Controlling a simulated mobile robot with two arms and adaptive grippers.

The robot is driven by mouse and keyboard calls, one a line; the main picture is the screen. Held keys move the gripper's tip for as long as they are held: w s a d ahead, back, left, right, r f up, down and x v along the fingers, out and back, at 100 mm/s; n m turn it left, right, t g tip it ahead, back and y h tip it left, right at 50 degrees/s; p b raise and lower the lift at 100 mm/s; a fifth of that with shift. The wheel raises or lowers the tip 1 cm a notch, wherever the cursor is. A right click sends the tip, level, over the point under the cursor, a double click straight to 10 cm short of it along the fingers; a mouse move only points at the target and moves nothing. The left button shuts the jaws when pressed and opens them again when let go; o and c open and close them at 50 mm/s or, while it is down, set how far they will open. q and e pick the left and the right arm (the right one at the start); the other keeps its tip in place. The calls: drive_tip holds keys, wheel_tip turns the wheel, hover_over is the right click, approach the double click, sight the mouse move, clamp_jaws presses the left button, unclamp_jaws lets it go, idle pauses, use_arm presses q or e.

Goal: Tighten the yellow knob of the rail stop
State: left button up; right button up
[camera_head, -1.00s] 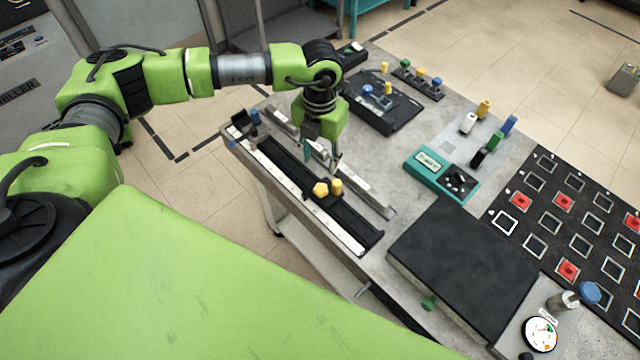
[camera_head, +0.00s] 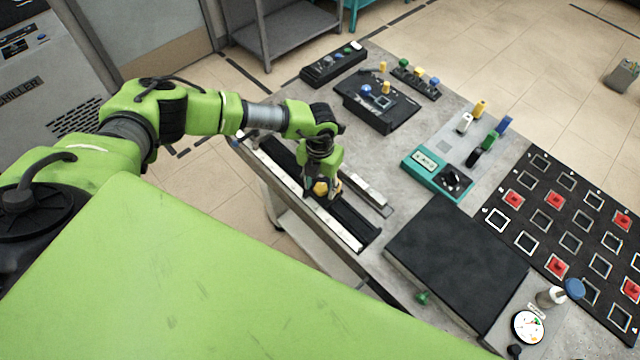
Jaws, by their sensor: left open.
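The yellow knob (camera_head: 320,188) of the rail stop sits on the black rail (camera_head: 350,216) along the table's left edge. My left gripper (camera_head: 322,190) points down over the rail with its fingers around or right beside the knob. It is open. The fingers partly cover the knob, and I cannot tell whether they touch it. A second yellow piece beside the knob is mostly hidden by the gripper. My right gripper is not in view.
A pale strip (camera_head: 368,190) lies just right of the rail. A black slab (camera_head: 458,262) and a teal meter box (camera_head: 438,172) stand farther right. A black fixture with a blue knob (camera_head: 366,91) is behind.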

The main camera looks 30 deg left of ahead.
use_arm(q)
drive_tip(key=c, duration=1.1)
drive_tip(key=m+b, duration=0.3)
drive_tip(key=shift+f, duration=0.2)
drive_tip(key=m+b, duration=0.8)
drive_tip(key=shift+w+a+b, duration=0.2)
drive_tip(key=shift+b, duration=0.1)
drive_tip(key=m+b, duration=0.9)
drive_tip(key=b, duration=0.1)
drive_tip(key=shift+w, duration=0.2)
drive_tip(key=shift+r+m+b, duration=0.2)
drive_tip(key=shift+m+b, duration=1.1)
drive_tip(key=shift+r, duration=0.1)
